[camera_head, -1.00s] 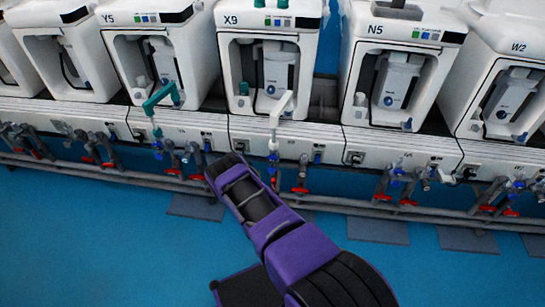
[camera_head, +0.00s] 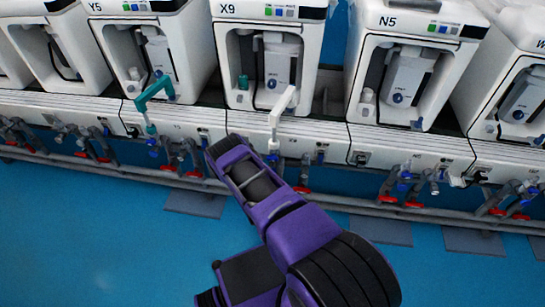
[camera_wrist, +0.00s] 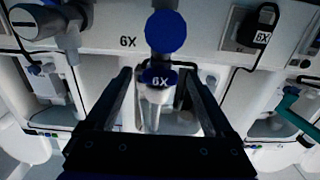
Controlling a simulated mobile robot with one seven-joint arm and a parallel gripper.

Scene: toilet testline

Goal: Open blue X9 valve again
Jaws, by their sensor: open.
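The X9 machine (camera_head: 227,60) stands at the top centre in the head view, with a white tap-like fitting (camera_head: 276,118) in front. A small blue part (camera_head: 272,157) shows below that fitting. In the wrist view the label reads upside down. My gripper (camera_wrist: 158,74) is open, one dark finger on each side, with visible gaps to the handle. In the head view my purple arm hides the gripper.
Machines Y5 (camera_head: 150,55) and N5 (camera_head: 408,70) stand on either side of X9. Pipes with red-handled valves (camera_head: 388,199) run low along the row. A teal tap (camera_head: 153,91) stands by Y5. The blue floor (camera_head: 110,240) in front is largely clear.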

